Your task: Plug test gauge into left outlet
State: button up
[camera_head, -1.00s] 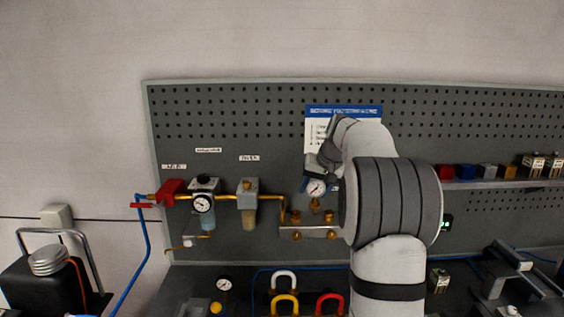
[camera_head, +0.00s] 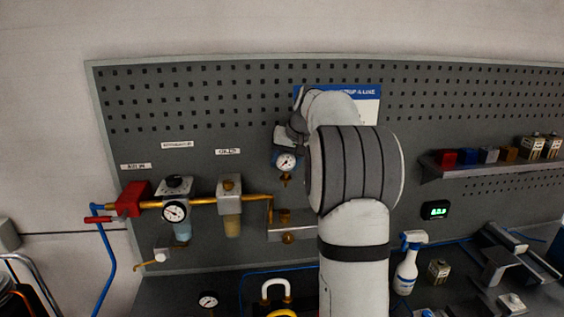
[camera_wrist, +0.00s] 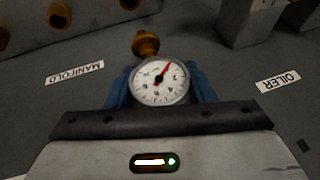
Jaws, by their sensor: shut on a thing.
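The test gauge (camera_head: 286,162) has a round white dial with a red needle and a brass fitting below it. My gripper (camera_wrist: 160,88) is shut on it, with blue fingers on both sides of the dial in the wrist view. In the head view the gauge hangs above the manifold (camera_head: 276,234), apart from it. A brass outlet (camera_head: 284,215) shows on the manifold's left, below the gauge fitting. My arm hides the manifold's right part. In the wrist view brass ports (camera_wrist: 60,15) show at the upper left, near the MANIFOLD label (camera_wrist: 75,72).
A brass pipe links a red valve (camera_head: 132,199), a regulator with its own gauge (camera_head: 174,211) and an oiler (camera_head: 229,205) on the pegboard. Below are another gauge (camera_head: 207,300), padlocks and a spray bottle (camera_head: 406,266). A shelf (camera_head: 470,170) is at right.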

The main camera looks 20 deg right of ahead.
aim_at(285, 178)
jog(key=shift+a+f, duration=0.1)
jog(key=shift+f, duration=0.05)
jog(key=shift+f+b, duration=0.4)
jog(key=shift+b, duration=0.05)
jog(key=shift+f+b, duration=1.45)
jog(key=shift+f, duration=0.5)
jog(key=shift+s, duration=0.1)
